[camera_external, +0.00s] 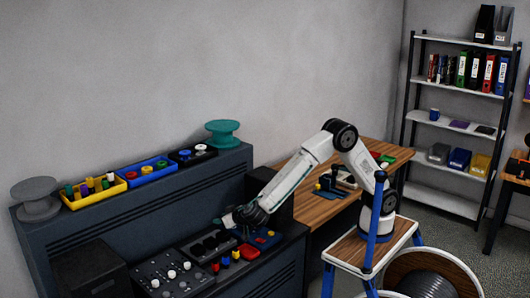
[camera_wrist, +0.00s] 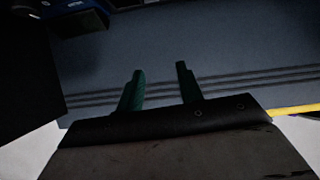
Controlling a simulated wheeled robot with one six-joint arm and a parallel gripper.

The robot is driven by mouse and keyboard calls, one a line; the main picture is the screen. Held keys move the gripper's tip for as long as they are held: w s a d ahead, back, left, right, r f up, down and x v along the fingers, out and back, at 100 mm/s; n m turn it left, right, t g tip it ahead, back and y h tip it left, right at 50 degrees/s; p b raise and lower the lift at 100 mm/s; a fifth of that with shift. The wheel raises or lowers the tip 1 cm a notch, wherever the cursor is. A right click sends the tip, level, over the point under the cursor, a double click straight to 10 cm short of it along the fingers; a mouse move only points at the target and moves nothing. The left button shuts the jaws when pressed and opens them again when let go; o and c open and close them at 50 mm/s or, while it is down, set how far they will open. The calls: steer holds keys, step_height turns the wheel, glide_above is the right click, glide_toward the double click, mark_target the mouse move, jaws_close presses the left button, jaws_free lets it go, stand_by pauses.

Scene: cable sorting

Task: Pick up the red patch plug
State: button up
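A small red plug (camera_external: 215,268) stands on the console's lower ledge, at the left end of a short row with a blue plug (camera_external: 225,263) and a yellow plug (camera_external: 236,255). My gripper (camera_external: 227,220) is above and behind this row, apart from it, over the black socket block. In the wrist view its two green fingers (camera_wrist: 160,70) are spread, with nothing between them and the grooved dark panel beyond. The red plug does not show in the wrist view.
A panel with white knobs (camera_external: 171,274) is to the left. On the upper shelf are a yellow bin (camera_external: 75,205), a blue bin (camera_external: 135,181) and spools, including a green one (camera_external: 222,133).

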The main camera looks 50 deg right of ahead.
mark_target(213, 264)
steer(key=s+a+f+y, duration=0.1)
steer(key=s+a+f, duration=0.2)
steer(key=s, duration=0.1)
steer(key=s+a+f+n+y, duration=0.1)
steer(key=s+a+f, duration=0.2)
steer(key=s+a, duration=0.1)
steer(key=s+a+f+n+y, duration=0.1)
steer(key=s+a+f, duration=0.3)
steer(key=s, duration=0.1)
steer(key=shift+s+f+t+y, duration=0.1)
steer(key=shift+s+t+y, duration=0.05)
steer(key=shift+t+y, duration=0.15)
steer(key=shift+f, duration=0.3)
steer(key=x, duration=0.7)
steer(key=shift+w+d+r, duration=0.2)
steer(key=shift+w, duration=0.1)
steer(key=c, duration=0.8)
